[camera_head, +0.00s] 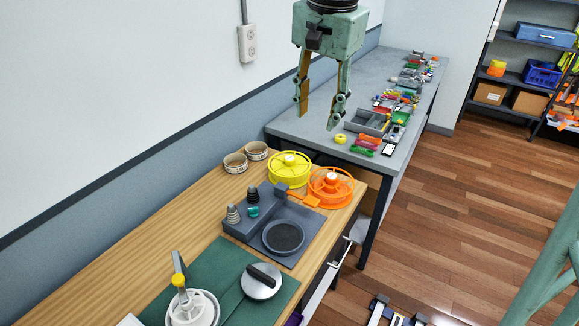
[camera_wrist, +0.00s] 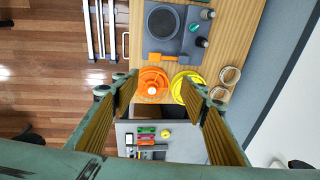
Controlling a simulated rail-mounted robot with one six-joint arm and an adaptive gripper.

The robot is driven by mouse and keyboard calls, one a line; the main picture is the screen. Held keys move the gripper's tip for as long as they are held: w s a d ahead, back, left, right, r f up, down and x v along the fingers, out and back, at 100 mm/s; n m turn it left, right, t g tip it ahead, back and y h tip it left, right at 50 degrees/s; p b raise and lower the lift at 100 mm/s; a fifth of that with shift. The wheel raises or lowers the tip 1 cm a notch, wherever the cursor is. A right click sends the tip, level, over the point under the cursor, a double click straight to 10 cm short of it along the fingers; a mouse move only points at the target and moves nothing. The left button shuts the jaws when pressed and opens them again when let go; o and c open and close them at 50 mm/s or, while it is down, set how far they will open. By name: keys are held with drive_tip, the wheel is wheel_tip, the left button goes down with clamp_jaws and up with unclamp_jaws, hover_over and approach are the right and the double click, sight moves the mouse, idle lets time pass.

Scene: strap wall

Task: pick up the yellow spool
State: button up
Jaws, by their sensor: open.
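The yellow spool (camera_head: 289,169) lies on the far end of the wooden bench in the head view, with a white hub on top. It also shows in the wrist view (camera_wrist: 181,86), partly hidden by one finger. An orange spool (camera_head: 331,187) lies close beside it to the right, near the bench edge; it shows in the wrist view too (camera_wrist: 152,84). My gripper (camera_head: 317,113) is open and empty, high above the bench. In the wrist view my gripper's fingers (camera_wrist: 162,98) spread on either side of the orange spool and overlap the yellow one.
A grey tension device (camera_head: 279,227) with a round dish stands in front of the spools. A grey table (camera_head: 300,127) with several small parts stands beyond the bench. A green mat (camera_head: 213,281) lies nearer.

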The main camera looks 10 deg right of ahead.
drive_tip(key=w+f+m+p, duration=0.2)
drive_tip(key=w+f+p, duration=0.1)
drive_tip(key=w, duration=0.5)
drive_tip(key=w+f+m+p, duration=0.3)
drive_tip(key=w, duration=0.6)
drive_tip(key=m+g+p, duration=0.2)
drive_tip(key=m+p, duration=0.4)
drive_tip(key=p, duration=0.1)
hover_over(289, 158)
wheel_tip(289, 158, down, 15)
drive_tip(key=shift+w+d, duration=0.1)
drive_tip(key=shift+f, duration=0.1)
drive_tip(key=shift+f, duration=4.25)
drive_tip(key=shift+f, duration=0.1)
drive_tip(key=shift+f+p, duration=0.8)
drive_tip(key=shift+f, duration=1.7)
drive_tip(key=shift+c, duration=0.7)
